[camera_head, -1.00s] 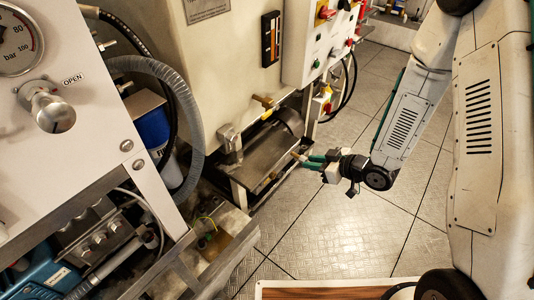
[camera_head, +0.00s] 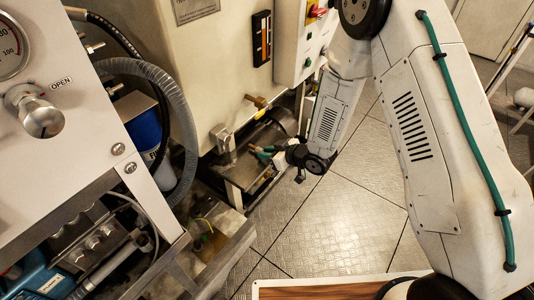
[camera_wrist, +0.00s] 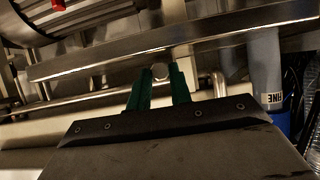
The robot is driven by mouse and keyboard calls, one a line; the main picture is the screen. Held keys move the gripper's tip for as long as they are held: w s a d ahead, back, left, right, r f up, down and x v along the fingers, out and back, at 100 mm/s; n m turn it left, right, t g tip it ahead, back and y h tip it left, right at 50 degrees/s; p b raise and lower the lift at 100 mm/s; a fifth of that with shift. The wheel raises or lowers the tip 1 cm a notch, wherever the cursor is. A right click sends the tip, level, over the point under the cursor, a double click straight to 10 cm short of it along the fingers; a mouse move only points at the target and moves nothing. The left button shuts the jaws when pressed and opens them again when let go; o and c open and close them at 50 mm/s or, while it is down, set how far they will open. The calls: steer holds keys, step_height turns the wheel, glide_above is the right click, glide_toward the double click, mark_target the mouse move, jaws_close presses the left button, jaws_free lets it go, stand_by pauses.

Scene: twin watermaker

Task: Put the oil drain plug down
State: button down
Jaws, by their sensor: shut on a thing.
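The oil drain plug (camera_wrist: 160,71) shows in the wrist view as a small round grey metal end between the two green fingertips. My gripper (camera_wrist: 161,82) is shut on it. In the head view my gripper (camera_head: 262,152) points left at the open metal tray (camera_head: 240,176) under the big cream tank. The fingers are over or at the tray's right side; I cannot tell whether they touch it. The plug is too small to make out in the head view.
A brass valve (camera_head: 256,101) sticks out of the tank above the tray. A grey corrugated hose (camera_head: 187,120) and a blue filter (camera_head: 143,128) stand at left. A metal rail (camera_wrist: 180,44) crosses the wrist view just beyond the fingers.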

steer(key=shift+f, duration=0.25)
steer(key=c, duration=1.3)
jaws_free()
steer(key=shift+o, duration=0.2)
